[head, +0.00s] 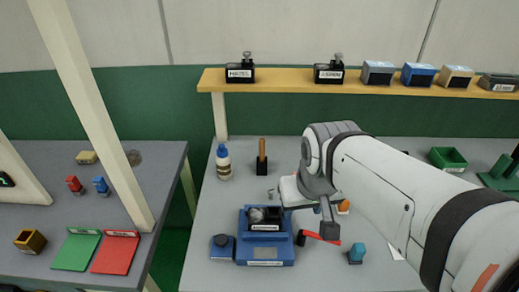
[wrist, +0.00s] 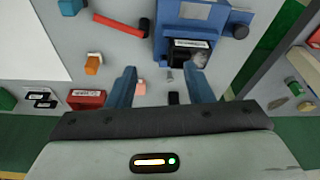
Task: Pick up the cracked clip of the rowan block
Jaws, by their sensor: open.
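A black block (wrist: 192,46) with a white label sits in the blue fixture (wrist: 165,48); the block (head: 265,225) and fixture (head: 280,250) also show in the head view. The label is too small to read. A small grey piece (wrist: 170,76), perhaps a clip, lies on the bench beside the block; I cannot tell whether it is cracked. A pinkish piece (wrist: 140,88) and a dark piece (wrist: 173,98) are close by. My gripper (wrist: 161,70) is open and empty, its fingers on either side of these small pieces in the view.
Blocks labelled Hazel (head: 240,74) and Aspen (head: 328,74) stand on the shelf. A white bottle (head: 223,163) and wooden-handled tool (head: 261,158) stand behind the fixture. A red-handled tool (head: 318,237) and teal-topped piece (head: 356,254) lie right of it. My arm hides the bench's right middle.

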